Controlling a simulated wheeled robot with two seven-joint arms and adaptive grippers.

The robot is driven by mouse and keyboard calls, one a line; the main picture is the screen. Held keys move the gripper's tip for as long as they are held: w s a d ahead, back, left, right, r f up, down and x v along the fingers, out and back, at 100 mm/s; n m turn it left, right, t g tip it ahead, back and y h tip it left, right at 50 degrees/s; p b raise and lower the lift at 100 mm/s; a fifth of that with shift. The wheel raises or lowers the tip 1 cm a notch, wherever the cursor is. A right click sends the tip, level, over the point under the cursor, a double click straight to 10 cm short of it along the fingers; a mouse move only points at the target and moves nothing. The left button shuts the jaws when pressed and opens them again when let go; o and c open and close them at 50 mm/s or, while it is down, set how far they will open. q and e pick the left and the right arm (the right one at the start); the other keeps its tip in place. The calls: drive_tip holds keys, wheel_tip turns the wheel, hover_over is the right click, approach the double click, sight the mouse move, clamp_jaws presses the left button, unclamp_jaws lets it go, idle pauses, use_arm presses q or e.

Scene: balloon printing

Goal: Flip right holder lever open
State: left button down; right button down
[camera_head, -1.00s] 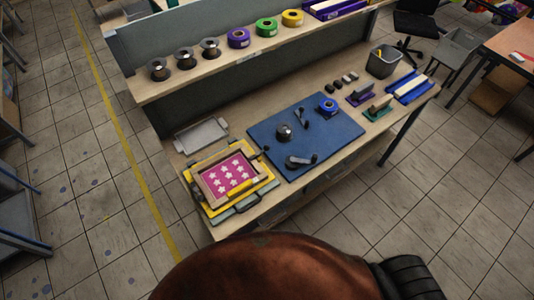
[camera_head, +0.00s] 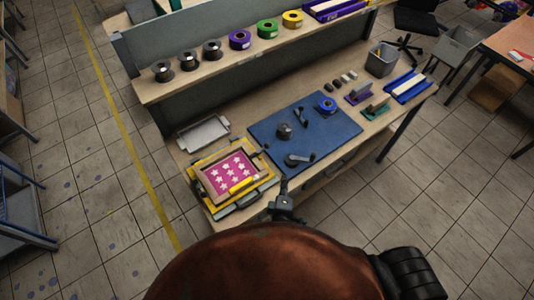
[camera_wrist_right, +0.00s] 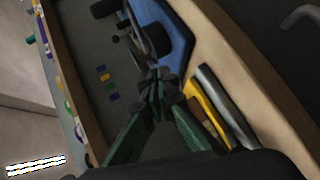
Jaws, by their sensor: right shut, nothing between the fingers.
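The screen-printing frame with a pink screen and white stars (camera_head: 231,173) sits on a yellow base (camera_head: 209,206) at the table's left end. A dark lever with a round knob (camera_head: 265,148), seemingly the right holder lever, is at its far right corner; its exact position is too small to tell. My right gripper (camera_head: 284,184) is at the table's front edge, right of the frame and apart from that lever. In the right wrist view its green fingers (camera_wrist_right: 159,82) are shut and empty, near dark lever-like parts partly hidden behind them. My left gripper is out of view.
A blue mat (camera_head: 335,133) with small dark tools lies right of the frame. A grey tray (camera_head: 203,133) lies behind it. A shelf (camera_head: 150,92) with several spools runs along the back. A blue tape roll (camera_head: 327,105) stands on the mat.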

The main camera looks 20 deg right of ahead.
drive_tip(key=a+r+n+t+y, duration=0.1)
drive_tip(key=a+r+n+t, duration=0.1)
drive_tip(key=a, duration=0.4)
drive_tip(key=shift+w+a+r+n, duration=0.25)
drive_tip(key=shift+a+r+n, duration=0.05)
drive_tip(key=shift+r+n, duration=0.2)
drive_tip(key=shift+w+f, duration=0.1)
drive_tip(key=shift+w, duration=0.05)
drive_tip(key=p, duration=0.3)
approach(267, 148)
drive_tip(key=x, duration=0.5)
drive_tip(key=shift+w+d+f, duration=0.1)
drive_tip(key=shift+w+f, duration=0.05)
drive_tip(key=shift+w, duration=0.1)
drive_tip(key=shift+w+d+f, duration=0.15)
drive_tip(key=shift+w+f, duration=0.1)
drive_tip(key=shift+w, duration=0.35)
drive_tip(key=shift+y, duration=0.3)
